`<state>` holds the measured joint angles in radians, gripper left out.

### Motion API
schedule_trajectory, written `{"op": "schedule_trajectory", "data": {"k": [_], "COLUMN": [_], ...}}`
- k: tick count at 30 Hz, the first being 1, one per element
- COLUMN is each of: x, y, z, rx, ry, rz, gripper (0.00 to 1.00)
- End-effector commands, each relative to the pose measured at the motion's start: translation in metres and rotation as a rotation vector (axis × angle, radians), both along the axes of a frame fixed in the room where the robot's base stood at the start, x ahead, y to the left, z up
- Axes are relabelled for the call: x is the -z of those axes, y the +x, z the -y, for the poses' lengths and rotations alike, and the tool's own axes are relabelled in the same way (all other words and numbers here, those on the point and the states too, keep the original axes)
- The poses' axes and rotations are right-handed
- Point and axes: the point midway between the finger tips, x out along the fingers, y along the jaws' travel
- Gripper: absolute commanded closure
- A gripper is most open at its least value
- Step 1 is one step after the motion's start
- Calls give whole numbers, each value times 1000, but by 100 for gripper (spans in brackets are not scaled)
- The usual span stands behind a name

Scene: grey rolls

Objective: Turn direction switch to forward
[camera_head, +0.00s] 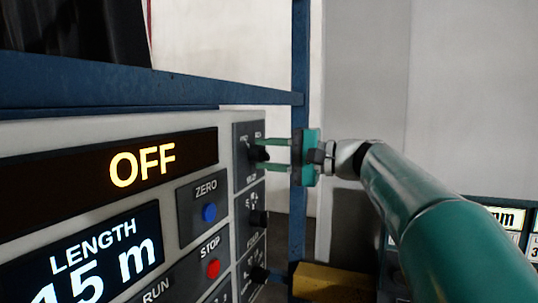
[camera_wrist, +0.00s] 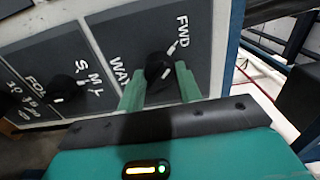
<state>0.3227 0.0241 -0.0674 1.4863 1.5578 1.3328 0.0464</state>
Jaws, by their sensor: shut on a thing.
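The direction switch is a black knob (camera_head: 258,154) on the top dark plate at the right edge of the console. It also shows in the wrist view (camera_wrist: 157,67), with the label FWD beyond it and a partly covered label at its left. White marks show on and beside the knob; its exact pointing is hard to tell. My gripper (camera_head: 265,156) comes from the right with its two thin green fingers on either side of the knob. In the wrist view my gripper (camera_wrist: 160,83) is shut on the knob, and the fingers hide part of the plate.
Below the switch are more black knobs (camera_head: 259,218). At their left are a blue ZERO button (camera_head: 209,213), a red STOP button (camera_head: 213,268) and a display reading OFF (camera_head: 142,165). A blue frame post (camera_head: 300,60) stands behind my gripper. A yellow block (camera_head: 330,281) lies below.

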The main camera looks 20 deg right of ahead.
Motion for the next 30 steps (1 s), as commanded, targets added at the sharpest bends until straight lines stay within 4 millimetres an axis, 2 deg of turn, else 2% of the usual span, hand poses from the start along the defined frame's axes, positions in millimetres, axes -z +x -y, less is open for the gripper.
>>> {"op": "schedule_trajectory", "data": {"k": [6,7,10,22,26,30], "x": [0,0,0,0,0,0], "y": [0,0,0,-4,-15,-32], "z": [0,0,0,6,21,45], "rx": [0,0,0,2,4,4], "ry": [-1,0,0,0,0,0], "rz": [1,0,0,0,0,0], "gripper": [88,63,44,44,44,44]}}
